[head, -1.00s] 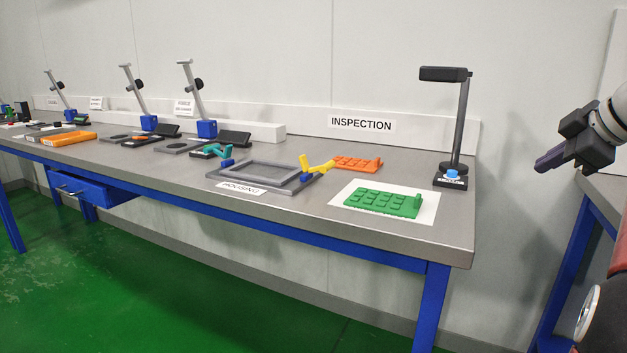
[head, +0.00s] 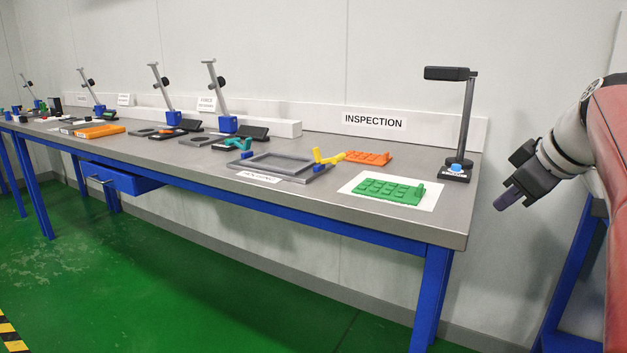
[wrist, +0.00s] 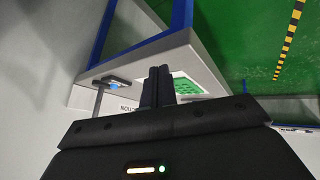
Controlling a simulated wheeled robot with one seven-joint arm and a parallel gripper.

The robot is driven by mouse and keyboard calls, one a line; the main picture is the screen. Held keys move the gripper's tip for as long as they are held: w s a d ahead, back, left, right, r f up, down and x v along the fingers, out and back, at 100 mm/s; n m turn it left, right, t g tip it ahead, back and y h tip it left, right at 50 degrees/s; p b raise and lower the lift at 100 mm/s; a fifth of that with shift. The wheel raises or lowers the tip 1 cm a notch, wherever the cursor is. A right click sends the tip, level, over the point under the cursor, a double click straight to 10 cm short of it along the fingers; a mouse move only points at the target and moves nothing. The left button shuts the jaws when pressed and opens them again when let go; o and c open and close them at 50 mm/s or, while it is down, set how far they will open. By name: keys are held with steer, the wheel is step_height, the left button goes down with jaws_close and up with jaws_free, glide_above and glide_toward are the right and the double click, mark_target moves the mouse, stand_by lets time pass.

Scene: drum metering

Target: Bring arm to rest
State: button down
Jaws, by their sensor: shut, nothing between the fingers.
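My gripper (head: 507,199) is at the right of the head view, in the air to the right of the bench's end. Its fingers are together and hold nothing. In the wrist view my gripper (wrist: 158,72) shows its two dark fingers side by side. My red and white arm reaches in from the right edge of the head view.
The grey bench (head: 445,231) with blue legs runs left. Near its right end are a green tray (head: 388,191) on a white sheet, an orange tray (head: 368,157), a grey frame (head: 281,166) and an inspection lamp (head: 467,120). Green floor in front is clear.

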steer(key=s+a+f+m+g, duration=0.1)
steer(key=s+a+f+m, duration=0.1)
steer(key=s+a+f, duration=0.3)
steer(key=s+a+f+m, duration=0.1)
steer(key=s+a+f, duration=0.15)
steer(key=a, duration=0.35)
steer(key=s+a+f+m, duration=0.2)
steer(key=s+a+f, duration=0.1)
steer(key=s+f, duration=0.2)
steer(key=s+a+f+m+h, duration=0.1)
steer(key=s+a+f+m, duration=0.1)
steer(key=s+f, duration=0.4)
step_height(320, 180, down, 4)
steer(key=shift+a+f+g, duration=0.1)
steer(key=shift+a+g, duration=0.3)
steer(key=shift+a, duration=0.4)
